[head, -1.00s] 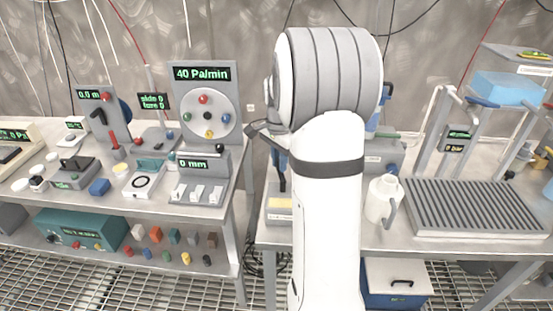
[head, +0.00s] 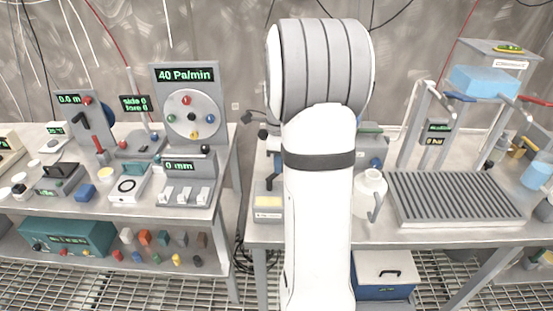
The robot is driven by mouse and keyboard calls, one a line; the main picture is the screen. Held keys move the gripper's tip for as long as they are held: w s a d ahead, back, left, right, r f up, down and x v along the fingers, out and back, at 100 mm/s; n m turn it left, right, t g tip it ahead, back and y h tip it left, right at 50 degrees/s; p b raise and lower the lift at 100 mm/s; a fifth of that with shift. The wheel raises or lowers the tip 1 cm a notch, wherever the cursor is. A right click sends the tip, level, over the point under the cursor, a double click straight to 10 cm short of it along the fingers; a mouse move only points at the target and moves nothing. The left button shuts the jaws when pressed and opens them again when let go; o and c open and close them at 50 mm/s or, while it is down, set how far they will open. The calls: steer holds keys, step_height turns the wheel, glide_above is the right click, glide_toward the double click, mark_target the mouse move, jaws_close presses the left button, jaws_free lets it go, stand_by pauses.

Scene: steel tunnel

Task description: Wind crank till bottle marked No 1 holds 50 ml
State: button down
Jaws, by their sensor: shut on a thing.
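My white arm with its grey ribbed joint stands in the middle of the head view and covers the left part of the right bench. My gripper is hidden behind it, so its jaws and anything in them do not show. A small dark jointed piece (head: 256,124) pokes out left of the arm; I cannot tell what it belongs to. I can make out no bottle marked No 1 and no 50 ml level. I cannot tell which crank is meant; a dark crank-like handle (head: 84,119) stands by the "0.0 m" display at the left.
A white jug (head: 370,195) stands right of my arm, beside a grey slatted rack (head: 455,198). The left bench holds a "40 Pa/min" panel (head: 185,75) with a knobbed disc (head: 195,122). A blue box (head: 380,292) sits below the right bench. A gap separates the benches.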

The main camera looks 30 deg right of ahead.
steer(key=shift+s+d+m, duration=0.1)
steer(key=shift+s+m, duration=0.2)
steer(key=shift+m, duration=0.45)
steer(key=shift+s+d+m, duration=0.1)
steer(key=shift+s+m, duration=0.2)
steer(key=shift+m, duration=0.45)
steer(key=c, duration=1.3)
jaws_free()
steer(key=shift+r, duration=0.1)
step_height(320, 180, up, 8)
steer(key=shift+f, duration=0.2)
